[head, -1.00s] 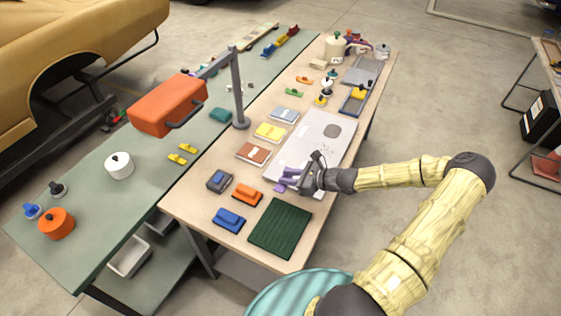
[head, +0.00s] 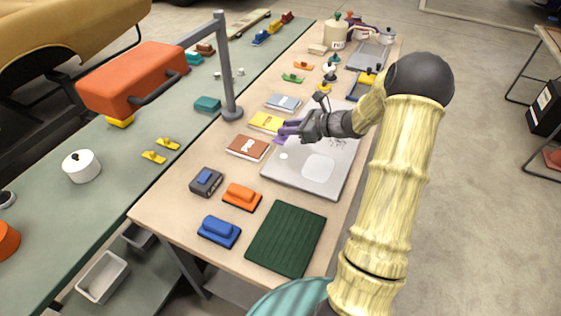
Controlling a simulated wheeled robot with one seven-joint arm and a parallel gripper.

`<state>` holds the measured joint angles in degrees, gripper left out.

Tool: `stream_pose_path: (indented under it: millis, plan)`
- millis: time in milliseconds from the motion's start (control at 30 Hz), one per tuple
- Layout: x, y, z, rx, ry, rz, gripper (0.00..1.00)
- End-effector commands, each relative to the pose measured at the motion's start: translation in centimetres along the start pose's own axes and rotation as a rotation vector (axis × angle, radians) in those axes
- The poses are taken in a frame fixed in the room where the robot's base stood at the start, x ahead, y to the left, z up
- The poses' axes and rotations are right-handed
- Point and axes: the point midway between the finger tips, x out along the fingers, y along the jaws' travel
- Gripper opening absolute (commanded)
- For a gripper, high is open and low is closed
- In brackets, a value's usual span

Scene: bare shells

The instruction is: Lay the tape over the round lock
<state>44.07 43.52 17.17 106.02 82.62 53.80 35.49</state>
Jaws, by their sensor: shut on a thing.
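My gripper (head: 290,127) is above the left edge of a grey panel (head: 297,184) on the tan table, shut on a small purple piece, the tape (head: 281,140). The tape hangs below the fingers, close to the panel's left edge; I cannot tell if it touches. On the panel's near part are a small round pale spot (head: 283,156) and a larger rounded pale patch (head: 318,167). I cannot tell for sure which is the round lock. The tape is apart from both in the picture. My arm hides the panel's far right part.
Brown (head: 248,147), yellow (head: 267,122) and blue-grey books (head: 283,102) lie left of the panel. Orange (head: 242,196) and blue blocks (head: 219,231) and a dark green ridged mat (head: 287,238) lie nearer. A grey post (head: 229,75) carries an orange box.

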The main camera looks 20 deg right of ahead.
Motion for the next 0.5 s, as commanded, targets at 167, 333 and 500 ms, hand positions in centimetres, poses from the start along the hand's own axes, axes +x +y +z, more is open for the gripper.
stream_pose_path:
  millis: [167,333,500]
  plan:
    - [-0.08,-0.1,0.36,0.0,0.0,0.002,0.05]
    - [-0.1,-0.1,0.4,0.001,0.0,0.002,0.05]
    - [0.31,-0.03,-0.4,0.005,0.0,0.004,0.05]
